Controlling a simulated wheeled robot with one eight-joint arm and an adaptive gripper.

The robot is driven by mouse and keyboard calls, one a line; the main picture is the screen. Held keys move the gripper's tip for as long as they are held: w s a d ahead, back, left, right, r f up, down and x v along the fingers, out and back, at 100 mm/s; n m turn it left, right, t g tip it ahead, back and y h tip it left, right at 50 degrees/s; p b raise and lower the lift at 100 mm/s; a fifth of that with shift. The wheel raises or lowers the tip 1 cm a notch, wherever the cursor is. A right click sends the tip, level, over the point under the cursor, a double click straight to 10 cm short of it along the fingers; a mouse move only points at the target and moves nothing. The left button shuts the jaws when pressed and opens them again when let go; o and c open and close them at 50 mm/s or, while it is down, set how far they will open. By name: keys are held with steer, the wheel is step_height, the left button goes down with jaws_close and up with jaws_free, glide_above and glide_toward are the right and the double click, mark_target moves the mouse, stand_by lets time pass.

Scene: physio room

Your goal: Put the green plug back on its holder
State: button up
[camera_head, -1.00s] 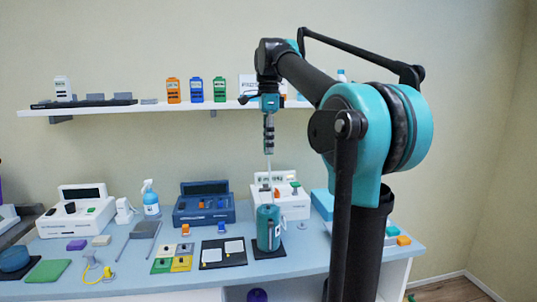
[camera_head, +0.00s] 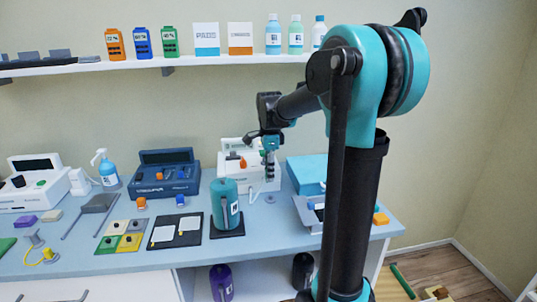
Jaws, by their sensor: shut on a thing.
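My gripper (camera_head: 270,172) points down in front of the right part of a white device (camera_head: 226,179) at the back of the table. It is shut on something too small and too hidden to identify. A small green piece (camera_head: 262,155), perhaps the green plug, shows at the device's right, close beside and partly behind my gripper. I cannot tell whether the two touch. An orange plug-like piece (camera_head: 243,163) is on the same device, to the left. A small grey disc (camera_head: 270,198) lies on the table below my gripper. I cannot tell which thing is the holder.
A teal canister (camera_head: 224,205) stands on a dark mat left of my gripper. A blue device (camera_head: 165,172) is further left, with loose orange (camera_head: 141,203) and blue (camera_head: 180,200) pieces before it. Blue boxes (camera_head: 306,172) stand close on the right. A shelf (camera_head: 220,62) runs above.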

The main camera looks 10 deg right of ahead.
steer(key=shift+d+f, duration=0.25)
steer(key=shift+f, duration=2.65)
steer(key=shift+f, duration=1.1)
steer(key=o, duration=0.9)
steer(key=shift+o, duration=0.7)
steer(key=o, duration=0.3)
steer(key=shift+r, duration=0.15)
